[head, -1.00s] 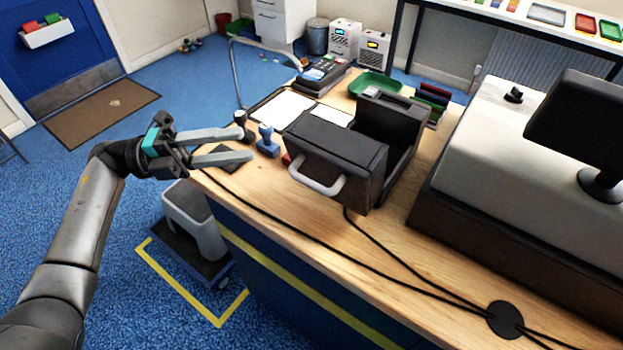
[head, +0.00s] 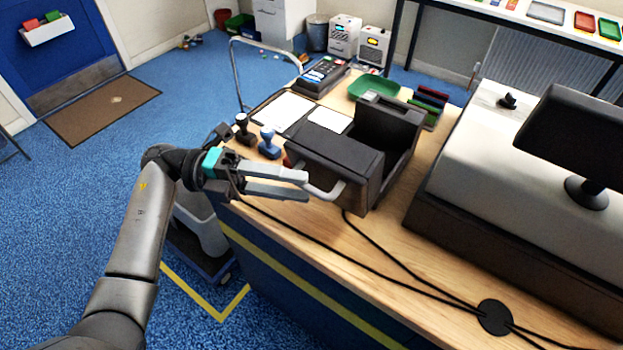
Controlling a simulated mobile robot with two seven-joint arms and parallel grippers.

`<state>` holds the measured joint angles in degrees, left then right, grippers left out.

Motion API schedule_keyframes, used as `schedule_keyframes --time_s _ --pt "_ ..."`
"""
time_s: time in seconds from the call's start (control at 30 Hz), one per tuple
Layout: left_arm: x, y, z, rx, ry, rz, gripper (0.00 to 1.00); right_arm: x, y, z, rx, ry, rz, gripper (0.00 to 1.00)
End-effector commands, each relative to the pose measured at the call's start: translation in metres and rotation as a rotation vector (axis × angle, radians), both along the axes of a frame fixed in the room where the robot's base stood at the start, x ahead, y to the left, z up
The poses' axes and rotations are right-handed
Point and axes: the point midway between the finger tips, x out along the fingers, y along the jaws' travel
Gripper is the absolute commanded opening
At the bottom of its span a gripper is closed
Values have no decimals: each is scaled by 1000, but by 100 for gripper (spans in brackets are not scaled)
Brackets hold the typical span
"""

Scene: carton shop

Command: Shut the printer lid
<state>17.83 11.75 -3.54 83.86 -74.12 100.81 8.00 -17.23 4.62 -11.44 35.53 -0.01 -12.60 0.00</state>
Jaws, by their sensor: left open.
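The black printer (head: 397,136) stands on the wooden counter with its inside exposed at the right. Its lid (head: 335,152) is open, a dark block on the printer's left side. A pale grey handle (head: 330,192) sticks out from the lid's near face. My left gripper (head: 308,186) is open, with its two grey fingers pointing right. The fingertips are at the left end of the handle in the picture; I cannot tell whether they touch it. Nothing shows between the fingers. My right gripper is not in view.
A blue stamp (head: 269,143) and a black stamp (head: 243,130) stand just behind my left gripper. A card terminal (head: 321,76) and a green tray (head: 374,88) are farther back. A large till (head: 530,150) stands right. Black cables (head: 400,262) cross the clear front counter.

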Motion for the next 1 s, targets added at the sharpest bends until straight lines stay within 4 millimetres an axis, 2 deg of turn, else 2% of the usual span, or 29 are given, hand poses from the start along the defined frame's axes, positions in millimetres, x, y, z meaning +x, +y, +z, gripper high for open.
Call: schedule_keyframes --time_s 0.1,0.2,0.6,1.0 --pt "-5 -18 2 -4 0 -1 45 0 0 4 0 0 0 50" --pt "-7 -27 1 -2 -1 -1 45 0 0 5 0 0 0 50" --pt "-8 -33 0 0 0 0 45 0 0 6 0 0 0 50" --pt "-8 -33 0 1 0 0 0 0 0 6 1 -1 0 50"
